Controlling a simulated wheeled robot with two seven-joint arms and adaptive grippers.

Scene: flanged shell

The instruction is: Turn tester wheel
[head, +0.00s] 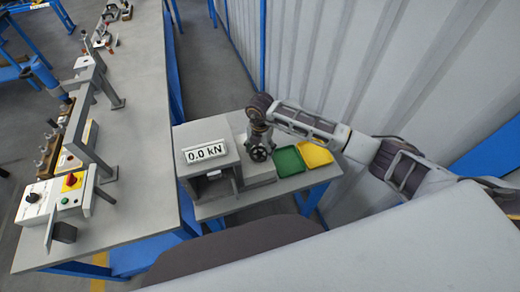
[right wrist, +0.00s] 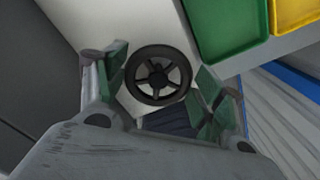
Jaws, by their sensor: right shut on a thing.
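The tester (head: 224,158) is a grey box with a display reading 0.0 kN, standing on a small table. Its dark spoked wheel (head: 258,153) is on the right part of the tester; in the right wrist view the wheel (right wrist: 157,75) shows its round rim, hub and spokes. My right gripper (head: 259,136) comes down over the wheel from above. In the right wrist view its green-padded fingers (right wrist: 163,69) stand on both sides of the rim and are shut on it. My left gripper is not in view.
A green tray (head: 289,161) and a yellow tray (head: 315,154) lie right of the wheel. A long grey workbench (head: 140,150) with control boxes (head: 72,187) stands on the left. A corrugated wall (head: 365,60) rises behind my right arm.

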